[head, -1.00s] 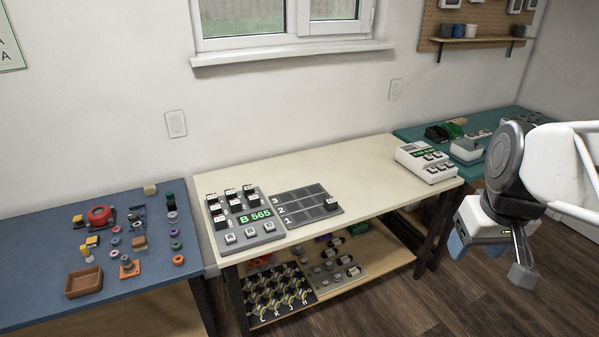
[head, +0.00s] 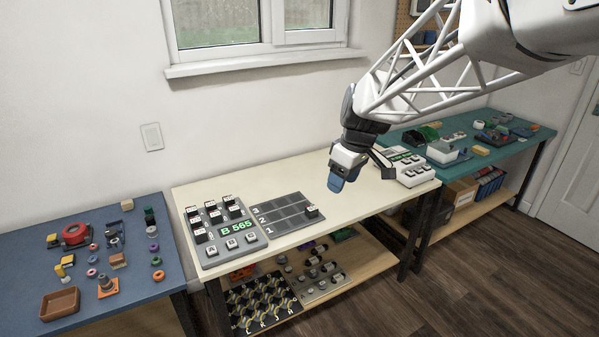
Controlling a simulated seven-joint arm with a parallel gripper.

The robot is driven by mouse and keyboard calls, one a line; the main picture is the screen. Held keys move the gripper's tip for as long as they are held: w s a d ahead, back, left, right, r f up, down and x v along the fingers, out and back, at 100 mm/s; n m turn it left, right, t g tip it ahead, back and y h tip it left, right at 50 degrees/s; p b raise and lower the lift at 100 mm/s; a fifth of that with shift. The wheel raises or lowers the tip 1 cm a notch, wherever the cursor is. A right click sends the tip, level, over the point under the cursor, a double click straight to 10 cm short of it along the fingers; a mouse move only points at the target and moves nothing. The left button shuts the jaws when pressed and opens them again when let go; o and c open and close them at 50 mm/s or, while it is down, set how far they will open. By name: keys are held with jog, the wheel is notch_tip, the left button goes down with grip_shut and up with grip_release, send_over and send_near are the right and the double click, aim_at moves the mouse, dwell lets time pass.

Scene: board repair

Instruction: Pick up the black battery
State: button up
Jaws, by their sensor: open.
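I cannot say for sure which thing is the black battery. Small dark pieces with pale ends (head: 326,267) lie on a grey tray on the lower shelf, too small to make out. Black blocks with white tops (head: 229,201) stand on the grey board marked B 565 (head: 255,245), and a single black block (head: 312,211) sits on the dark grid (head: 280,212) numbered 1 to 3. My gripper (head: 337,184) is open and empty, pointing down above the back right part of the cream table, apart from all these pieces.
A pale device with buttons (head: 413,179) stands at the table's right end, beside my gripper. A blue table (head: 120,315) with small parts is at left, a teal table (head: 530,132) at right. The lower shelf (head: 375,250) lies under the cream tabletop. The tabletop's middle (head: 350,208) is clear.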

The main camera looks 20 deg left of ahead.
jog(key=w+a+f+n+g, duration=0.1)
jog(key=w+a+f+n, duration=0.15)
jog(key=a, duration=0.35)
jog(key=w+a+f+n, duration=0.1)
jog(key=w+a+f, duration=0.2)
jog(key=a, duration=0.4)
jog(key=n+g, duration=0.2)
jog(key=n, duration=0.8)
send_over(200, 231)
jog(key=w+d, duration=0.2)
notch_tip(200, 231, down, 20)
jog(key=shift+f+y, duration=0.15)
jog(key=shift+y, duration=0.25)
jog(key=shift+w+f, duration=0.1)
jog(key=shift+x, duration=1.2)
jog(key=shift+f, duration=0.1)
jog(key=shift+s+x, duration=0.2)
jog(key=shift+x, duration=2.3)
jog(key=shift+a, duration=0.1)
